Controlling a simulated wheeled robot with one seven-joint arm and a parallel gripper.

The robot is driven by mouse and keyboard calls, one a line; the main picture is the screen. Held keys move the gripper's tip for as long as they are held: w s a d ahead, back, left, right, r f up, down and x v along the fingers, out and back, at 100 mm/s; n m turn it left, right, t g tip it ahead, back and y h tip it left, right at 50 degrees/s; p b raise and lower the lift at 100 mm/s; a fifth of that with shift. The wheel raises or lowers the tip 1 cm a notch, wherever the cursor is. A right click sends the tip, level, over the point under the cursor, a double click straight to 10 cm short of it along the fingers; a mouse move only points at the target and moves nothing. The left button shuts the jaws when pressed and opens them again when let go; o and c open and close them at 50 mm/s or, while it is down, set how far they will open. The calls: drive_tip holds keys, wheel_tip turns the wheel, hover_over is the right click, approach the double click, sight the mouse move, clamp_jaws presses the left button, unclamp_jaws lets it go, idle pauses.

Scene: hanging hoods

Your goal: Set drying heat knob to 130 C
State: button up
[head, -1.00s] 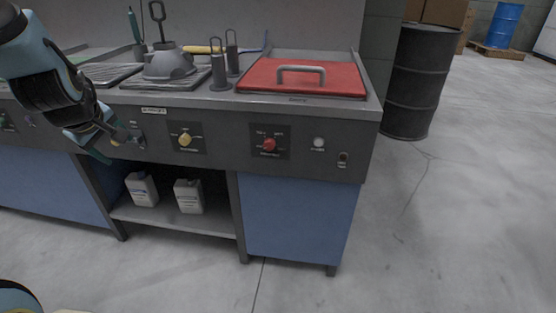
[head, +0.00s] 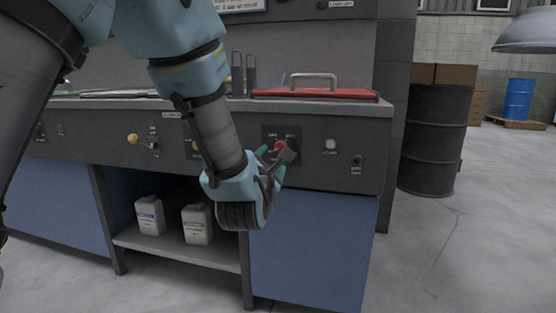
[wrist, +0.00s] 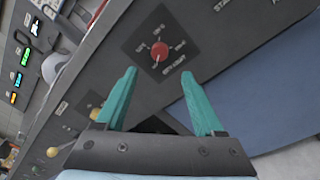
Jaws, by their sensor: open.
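The red knob (head: 280,146) is on a dark square plate on the front panel, below the red lid, partly hidden by my gripper in the head view. In the wrist view the red knob (wrist: 159,51) is seen face-on, with small white lettering around it that is too blurred to read surely. My gripper (wrist: 159,74) is open and empty. In the wrist view its teal fingertips lie just short of the knob, one to each side of it. In the head view my gripper (head: 271,161) is close in front of the knob; contact cannot be told.
A yellow lever knob (head: 133,139) sits left on the panel; another yellow knob is mostly behind my arm. A white button (head: 331,145) is right of the red knob. The red lid (head: 315,94) with a metal handle is above.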

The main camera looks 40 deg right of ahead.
sight(279, 148)
drive_tip(key=x, duration=1)
drive_tip(key=shift+b, duration=0.35)
drive_tip(key=shift+a, duration=0.1)
drive_tip(key=shift+c, duration=0.3)
clamp_jaws()
